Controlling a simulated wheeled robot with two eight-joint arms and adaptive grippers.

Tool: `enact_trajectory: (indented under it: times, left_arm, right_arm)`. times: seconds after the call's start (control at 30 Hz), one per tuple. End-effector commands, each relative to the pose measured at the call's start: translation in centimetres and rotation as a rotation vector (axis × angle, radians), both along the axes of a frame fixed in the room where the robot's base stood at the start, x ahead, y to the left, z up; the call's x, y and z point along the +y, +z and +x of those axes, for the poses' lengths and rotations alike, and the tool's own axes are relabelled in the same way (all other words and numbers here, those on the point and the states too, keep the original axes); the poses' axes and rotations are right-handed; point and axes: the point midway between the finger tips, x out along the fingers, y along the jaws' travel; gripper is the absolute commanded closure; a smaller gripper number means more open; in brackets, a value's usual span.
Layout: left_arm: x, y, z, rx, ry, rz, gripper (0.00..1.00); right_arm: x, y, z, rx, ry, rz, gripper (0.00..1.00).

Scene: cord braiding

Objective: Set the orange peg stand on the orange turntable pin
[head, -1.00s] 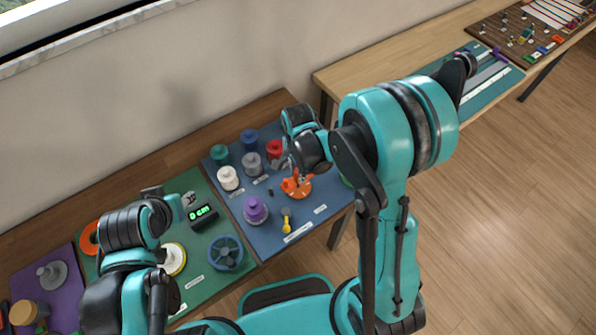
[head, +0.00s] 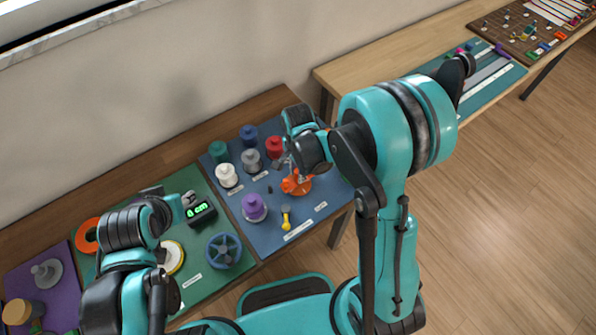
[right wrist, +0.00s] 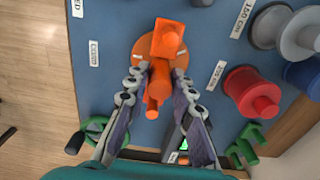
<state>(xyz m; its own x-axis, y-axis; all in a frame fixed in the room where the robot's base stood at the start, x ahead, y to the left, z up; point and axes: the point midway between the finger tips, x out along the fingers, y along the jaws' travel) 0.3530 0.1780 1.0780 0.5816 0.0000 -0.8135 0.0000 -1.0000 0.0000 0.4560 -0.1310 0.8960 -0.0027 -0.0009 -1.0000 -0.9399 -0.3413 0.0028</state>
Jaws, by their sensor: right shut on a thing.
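An orange piece (head: 297,184) with a round base is on the blue mat at my right gripper (head: 291,168). In the right wrist view, an orange disc (right wrist: 147,46) bears a square-topped orange block (right wrist: 173,33). An orange cylindrical part (right wrist: 154,92) lies between the fingers of my right gripper (right wrist: 160,88), which is shut on it. I cannot tell where the peg stand ends and the turntable begins, or whether the pin is inside it. My left gripper (head: 182,203) is above the green mat; its fingers are too small and covered to read.
White (head: 227,175), grey (head: 251,160), red (head: 275,147) and purple (head: 254,207) spools stand around on the blue mat (head: 275,235). A yellow tool (head: 286,217) lies in front. The green mat holds a display box (head: 201,211) and a blue spoked wheel (head: 224,250).

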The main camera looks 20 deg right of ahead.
Motion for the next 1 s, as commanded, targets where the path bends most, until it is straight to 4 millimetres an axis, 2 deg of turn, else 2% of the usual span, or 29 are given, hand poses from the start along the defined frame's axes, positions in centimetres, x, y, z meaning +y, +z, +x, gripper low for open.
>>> enact_trajectory:
  times: [0.67,0.7,0.77,1.0]
  left_arm:
    - [0.0,-1.8,0.0,0.0,0.0,0.0,0.6]
    - [0.0,-1.6,0.0,0.0,0.0,0.0,0.6]
    - [0.0,-1.6,0.0,0.0,0.0,0.0,0.6]
    - [0.0,-1.6,0.0,0.0,0.0,0.0,0.6]
  right_arm:
    - [0.0,-1.9,0.0,0.0,0.0,0.0,1.0]
    - [0.0,-1.7,0.0,0.0,0.0,0.0,0.66]
    - [0.0,-1.7,0.0,0.0,0.0,0.0,0.52]
    - [0.0,-1.6,0.0,0.0,0.0,0.0,0.52]
